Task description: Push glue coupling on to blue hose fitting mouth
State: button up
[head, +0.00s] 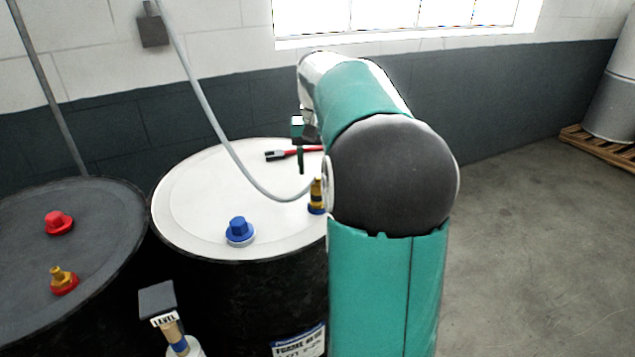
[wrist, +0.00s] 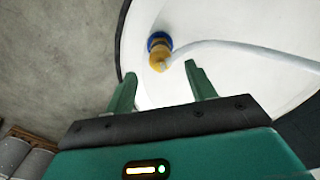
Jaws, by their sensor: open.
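A brass fitting with a blue base (head: 317,194) stands on the white drum lid, partly hidden by my arm. It also shows in the wrist view (wrist: 158,48), ahead of my fingers. A grey hose (head: 217,128) hangs from the wall and its end meets the brass part; in the wrist view the hose (wrist: 230,47) runs off to the right. I cannot make out a separate coupling, or whether the hose end is pushed on or only touching. My gripper (wrist: 162,68) is open and empty, its fingers apart on either side of the fitting's line; one finger shows in the head view (head: 301,160).
A blue cap (head: 239,231) sits on the white lid (head: 195,200). A red-handled tool (head: 292,153) lies at its back. A dark drum (head: 100,215) with a red cap (head: 58,222) and red-based brass fitting (head: 63,280) stands left. Open floor (head: 540,250) lies right.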

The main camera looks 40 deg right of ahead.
notch_tip(320, 180, up, 5)
jog(key=shift+r, duration=0.1)
dwell(0.3)
